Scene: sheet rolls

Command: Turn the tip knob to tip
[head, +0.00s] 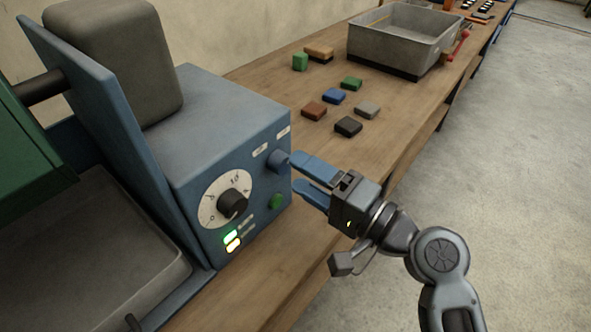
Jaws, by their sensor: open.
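A blue machine (235,110) stands on the bench at the left. Its front panel carries a blue knob (277,160) with two small white labels above it, too small to read; this appears to be the tip knob. My gripper (296,173) is open, with its blue fingers pointing left at the panel. The upper fingertip is right beside the blue knob and overlaps its right edge in the picture; I cannot tell whether they touch. The lower fingertip is below the knob, above a green button (276,202). Nothing shows between the fingers.
A black pointer knob (232,203) sits on a white dial, left of the blue knob. Lit green and yellow lamps (232,241) are below it. Several coloured blocks (334,96) and a grey bin (393,47) lie farther back on the wooden bench (400,130). Open floor is at right.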

